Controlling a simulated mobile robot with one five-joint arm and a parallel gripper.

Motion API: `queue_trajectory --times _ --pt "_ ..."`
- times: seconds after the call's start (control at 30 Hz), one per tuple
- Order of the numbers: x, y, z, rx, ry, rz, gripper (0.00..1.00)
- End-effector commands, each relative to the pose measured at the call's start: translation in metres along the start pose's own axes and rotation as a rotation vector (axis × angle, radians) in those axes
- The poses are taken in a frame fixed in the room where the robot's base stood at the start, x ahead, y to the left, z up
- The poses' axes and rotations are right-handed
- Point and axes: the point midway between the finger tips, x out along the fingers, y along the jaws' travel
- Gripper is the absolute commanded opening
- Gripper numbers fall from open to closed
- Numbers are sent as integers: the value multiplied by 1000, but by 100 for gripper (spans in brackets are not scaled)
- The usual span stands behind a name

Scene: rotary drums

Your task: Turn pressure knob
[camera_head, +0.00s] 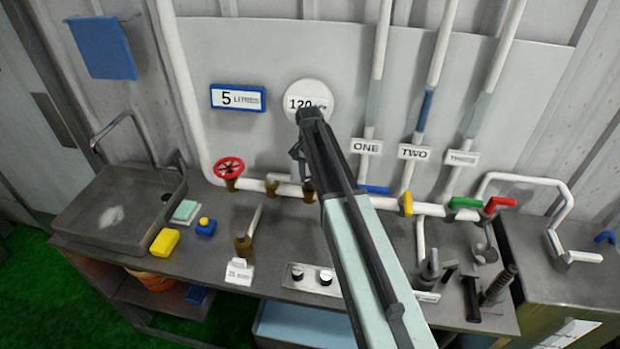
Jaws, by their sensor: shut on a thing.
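A round white pressure dial (309,100) reading "120" is on the grey wall panel, its lower part covered by my arm. My gripper (297,153) is in front of the wall just below the dial, above the white pipe. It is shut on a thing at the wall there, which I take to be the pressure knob. The knob itself is hidden behind my gripper and arm, so its angle cannot be told.
A red valve wheel (229,168) sits on the pipe to the left. Yellow (408,203), green (466,203) and red (500,204) handles stand to the right. A sink (120,205) is at the left. Two small knobs (311,278) are on the bench front.

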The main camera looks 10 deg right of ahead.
Motion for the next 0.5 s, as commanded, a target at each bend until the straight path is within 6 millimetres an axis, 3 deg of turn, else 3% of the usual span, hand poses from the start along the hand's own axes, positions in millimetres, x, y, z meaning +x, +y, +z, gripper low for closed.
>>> queue_trajectory --times 0.27,0.5 --pt "0 -2 0 -91 3 -6 2" --pt "0 -2 0 -278 9 -6 2"
